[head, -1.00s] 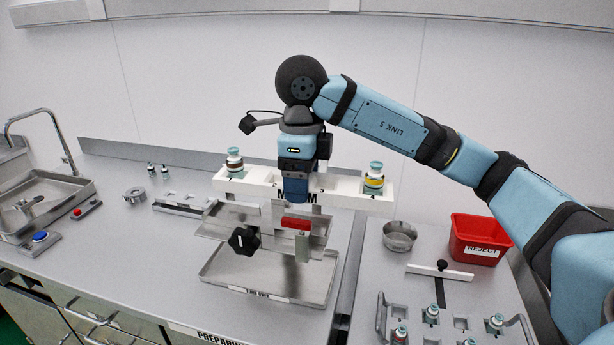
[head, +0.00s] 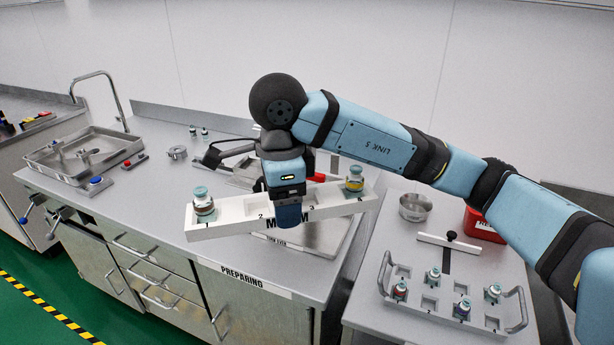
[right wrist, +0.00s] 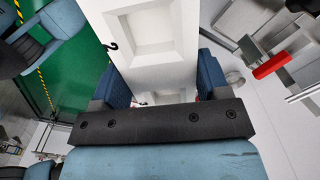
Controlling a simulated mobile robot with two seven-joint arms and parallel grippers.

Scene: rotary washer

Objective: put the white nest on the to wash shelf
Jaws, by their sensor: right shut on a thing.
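The white nest (head: 232,219) is a long white bar with numbered slots, held in the air over the preparing counter and slanting in the head view. A capped vial (head: 203,203) stands in slot 1 at its left end. In the right wrist view the nest (right wrist: 162,30) lies between the fingers. My left gripper is out of view. I see no shelf marked to wash.
The preparing counter (head: 150,205) has a steel sink (head: 85,150) at left. A steel tray (head: 325,243) lies partly behind the nest. At right are a vial rack (head: 450,298), a round bowl (head: 415,206) and a red bin (head: 482,226). Green floor (head: 30,290) lies front left.

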